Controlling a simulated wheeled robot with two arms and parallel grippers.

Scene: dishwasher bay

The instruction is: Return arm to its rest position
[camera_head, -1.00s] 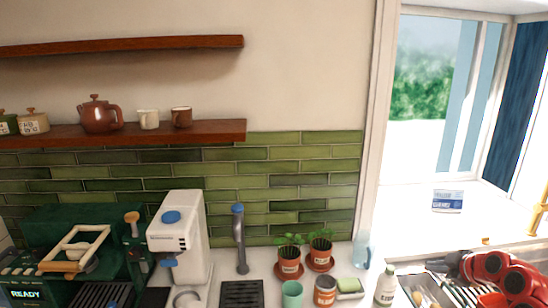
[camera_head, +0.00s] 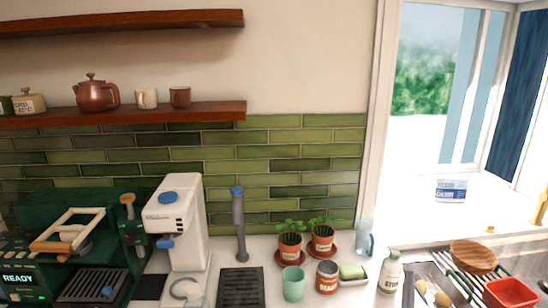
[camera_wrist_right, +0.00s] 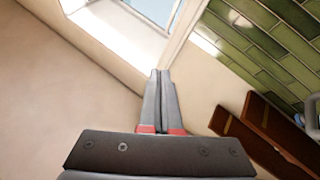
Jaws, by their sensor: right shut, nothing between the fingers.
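My right gripper (camera_wrist_right: 160,73) shows in the right wrist view. Its two grey fingers, with red bands at their base, are pressed together and hold nothing. The fingers point toward a window frame and a pale wall, and they touch nothing that I can see. I cannot make out the right gripper's fingers in the head view. My left gripper is in neither view.
The counter holds a white coffee machine (camera_head: 176,225), two potted plants (camera_head: 290,246), a green cup (camera_head: 293,283) and a white bottle (camera_head: 390,272). A dish rack with a wooden bowl (camera_head: 474,256) and a red container (camera_head: 510,292) stands at the right. Shelves (camera_head: 130,113) hang above.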

